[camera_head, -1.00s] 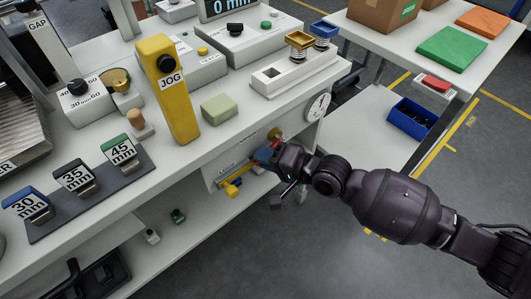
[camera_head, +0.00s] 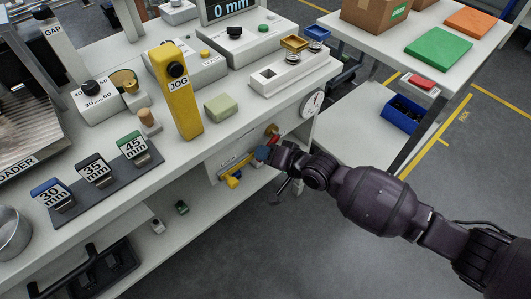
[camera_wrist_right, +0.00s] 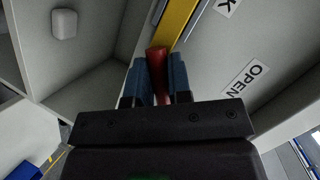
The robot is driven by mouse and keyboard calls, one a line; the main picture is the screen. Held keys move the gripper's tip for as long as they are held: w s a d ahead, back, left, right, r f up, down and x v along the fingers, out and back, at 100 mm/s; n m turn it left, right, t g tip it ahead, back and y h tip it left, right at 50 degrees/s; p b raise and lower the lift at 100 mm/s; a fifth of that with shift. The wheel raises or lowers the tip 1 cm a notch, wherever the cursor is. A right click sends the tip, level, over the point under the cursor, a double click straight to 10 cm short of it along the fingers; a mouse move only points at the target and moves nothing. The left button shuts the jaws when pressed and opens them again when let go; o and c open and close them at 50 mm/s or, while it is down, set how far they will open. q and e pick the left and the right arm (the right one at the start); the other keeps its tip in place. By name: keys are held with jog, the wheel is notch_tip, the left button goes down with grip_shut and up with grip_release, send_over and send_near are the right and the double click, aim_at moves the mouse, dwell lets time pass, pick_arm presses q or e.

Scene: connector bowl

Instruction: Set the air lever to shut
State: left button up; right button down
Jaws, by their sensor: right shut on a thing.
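The air lever has a red grip (camera_wrist_right: 157,61), which shows in the right wrist view between my blue fingertips. My right gripper (camera_wrist_right: 158,80) is shut on this grip. In the head view my right gripper (camera_head: 264,153) is at the front panel (camera_head: 213,168) under the bench top, and the grip is mostly hidden by it. A yellow bar (camera_wrist_right: 177,18) runs behind the grip in the wrist view. A label reading OPEN (camera_wrist_right: 243,78) is on the panel to the right of the grip. My left gripper is not in view.
A round gauge (camera_head: 312,104) is on the bench front, right of the panel. A yellow JOG pendant (camera_head: 187,112) stands on the bench top above. A lower shelf (camera_head: 205,207) runs beneath. The floor right of the bench is clear around my arm.

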jog(key=c, duration=1.1)
grip_release()
jog(key=shift+d, duration=0.1)
jog(key=shift+p+v, duration=1.25)
jog(key=shift+v, duration=4.15)
